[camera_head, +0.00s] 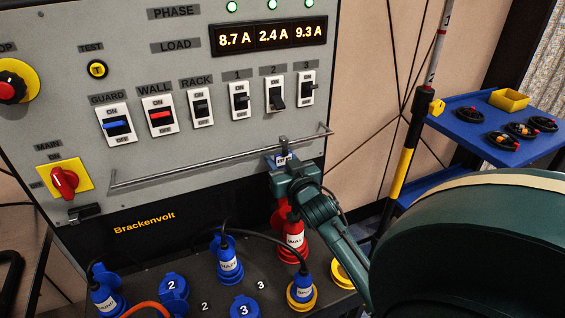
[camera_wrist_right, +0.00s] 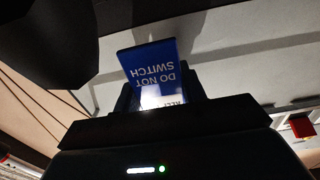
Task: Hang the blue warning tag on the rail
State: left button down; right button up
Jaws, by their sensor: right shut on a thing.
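The blue warning tag (camera_head: 283,160) is held upright in my right gripper (camera_head: 284,170), close to the right part of the metal rail (camera_head: 200,167). A small hook-like piece shows above the tag at the rail's height; I cannot tell whether it is around the rail or only in front of it. In the right wrist view the tag (camera_wrist_right: 150,62) shows its blue face with "DO NOT SWITCH" upside down, and my right gripper (camera_wrist_right: 160,100) is shut on its edge. My left gripper is not in view.
The rail runs across the grey panel (camera_head: 215,150) below the switches (camera_head: 160,116). Red and blue plugs (camera_head: 229,264) and cables stand below. A red rotary switch (camera_head: 64,182) is at left. A blue cart (camera_head: 475,135) with a yellow bin (camera_head: 509,100) is at right.

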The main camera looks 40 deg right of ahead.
jog(key=shift+f, duration=0.2)
jog(key=o, duration=1)
jog(key=shift+o, duration=0.2)
jog(key=shift+s, duration=0.1)
jog(key=v, duration=1.3)
